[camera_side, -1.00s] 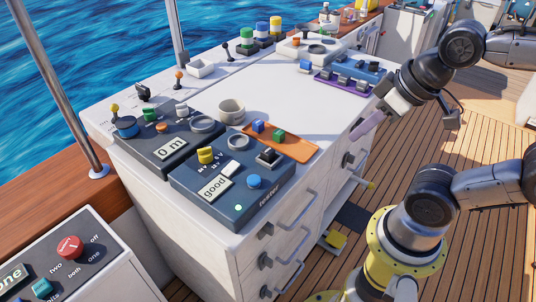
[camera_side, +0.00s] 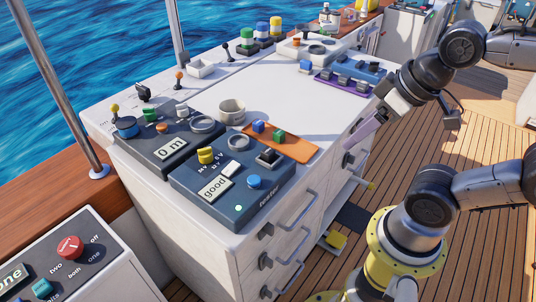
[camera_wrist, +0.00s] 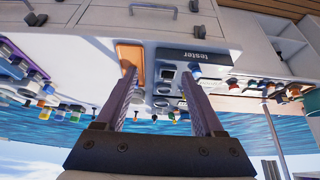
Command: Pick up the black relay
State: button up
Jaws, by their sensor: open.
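A black block, which may be the black relay (camera_side: 268,155), sits in a pale-rimmed square socket at the upper right of the dark tester box (camera_side: 215,196). I cannot tell its exact shape. The tester box also shows upside down in the wrist view (camera_wrist: 225,58). My gripper (camera_side: 351,146) is beside the right edge of the counter, to the right of the tester and the orange tray. Its two fingers show in the wrist view (camera_wrist: 158,74), spread apart with nothing held between them. The far side of the gripper is hidden in the side view.
An orange tray (camera_side: 303,151) holds a blue block (camera_side: 258,126) and a green block (camera_side: 279,136). A purple rack (camera_side: 343,86) with several dark parts lies farther back. The counter's middle is bare. Drawer handles (camera_side: 298,208) stick out in front.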

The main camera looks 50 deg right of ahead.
jog(key=w+r+n+g, duration=0.1)
jog(key=w+r+n, duration=0.45)
jog(key=n, duration=0.45)
jog(key=n+g, duration=0.4)
jog(key=n, duration=0.4)
send_over(268, 150)
notch_tip(268, 150, down, 3)
jog(key=shift+g, duration=0.3)
notch_tip(268, 150, down, 9)
jog(key=shift+r, duration=0.15)
jog(key=shift+f, duration=3)
